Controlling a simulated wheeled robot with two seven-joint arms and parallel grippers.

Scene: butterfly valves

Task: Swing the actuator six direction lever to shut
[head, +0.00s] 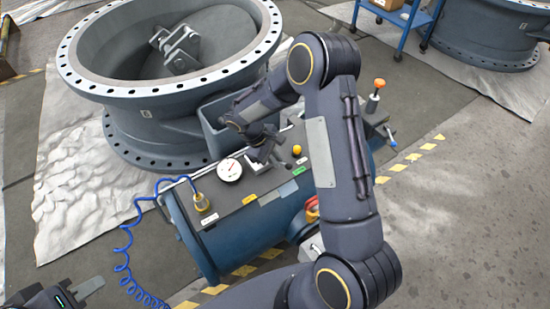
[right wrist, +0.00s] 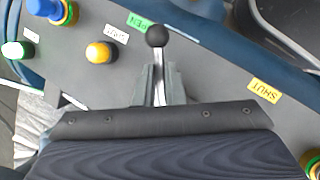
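The direction lever (right wrist: 158,75) is a bright metal rod with a black ball knob (right wrist: 156,37), standing on the grey panel of the actuator (head: 239,217). In the right wrist view its knob is near the green OPEN label (right wrist: 139,20); the yellow SHUT label (right wrist: 264,90) is off to the right. My right gripper (head: 264,161) is over the panel, and its fingers (right wrist: 158,85) close in on both sides of the rod below the knob. In the head view the gripper hides most of the lever. My left gripper (head: 88,288) is partly visible at the lower left, away from the actuator.
A gauge (head: 230,170) and a blue coiled hose (head: 124,250) are on the actuator's left side. A yellow button (right wrist: 99,52) is near the lever. An orange-topped lever (head: 379,84) is at the far right end. A large flanged valve body (head: 150,125) stands behind.

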